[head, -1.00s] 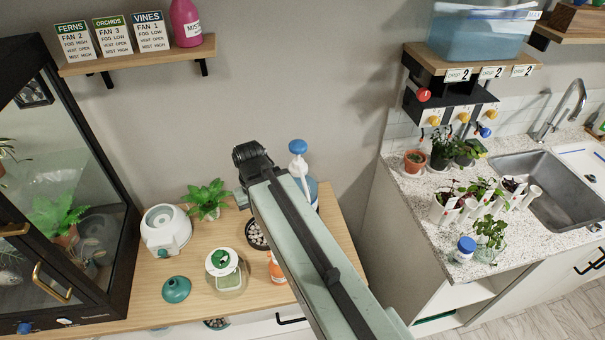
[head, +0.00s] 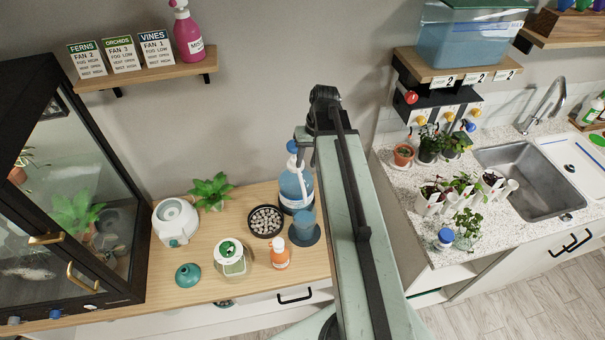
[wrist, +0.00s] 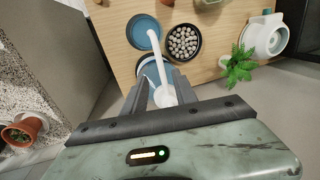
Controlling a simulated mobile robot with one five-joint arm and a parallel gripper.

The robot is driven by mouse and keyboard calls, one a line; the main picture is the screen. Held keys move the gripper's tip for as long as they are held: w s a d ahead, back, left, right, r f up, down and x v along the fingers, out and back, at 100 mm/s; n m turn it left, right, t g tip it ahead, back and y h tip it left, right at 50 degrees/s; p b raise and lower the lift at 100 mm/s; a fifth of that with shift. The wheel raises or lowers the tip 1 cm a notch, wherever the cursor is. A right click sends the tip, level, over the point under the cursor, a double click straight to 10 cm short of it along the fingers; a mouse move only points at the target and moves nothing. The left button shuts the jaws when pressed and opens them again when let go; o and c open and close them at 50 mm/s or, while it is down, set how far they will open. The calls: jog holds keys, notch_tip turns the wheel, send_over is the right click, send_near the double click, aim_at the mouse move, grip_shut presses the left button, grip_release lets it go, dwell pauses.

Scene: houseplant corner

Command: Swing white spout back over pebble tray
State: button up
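The blue pump bottle (head: 295,187) stands at the back of the wooden counter. In the wrist view, its white spout (wrist: 158,62) reaches from the pump head to over the blue cup (wrist: 147,34). In the head view my gripper (head: 305,140) partly hides the pump top.
An orange bottle (head: 279,252), a glass jar with green top (head: 231,257), a teal dome (head: 188,275), a fern (head: 211,191) and a white device (head: 175,222) stand on the counter. A glass cabinet is at left, a sink counter at right.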

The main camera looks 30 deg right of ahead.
aim_at(301, 178)
jog(key=f+b, duration=0.2)
jog(key=a+f+b, duration=0.1)
jog(key=f+b, duration=0.3)
jog(key=f, duration=0.1)
jog(key=shift+w+a, duration=0.15)
jog(key=shift+w, duration=0.05)
jog(key=shift+r, duration=0.15)
grip_shut()
dwell(0.9)
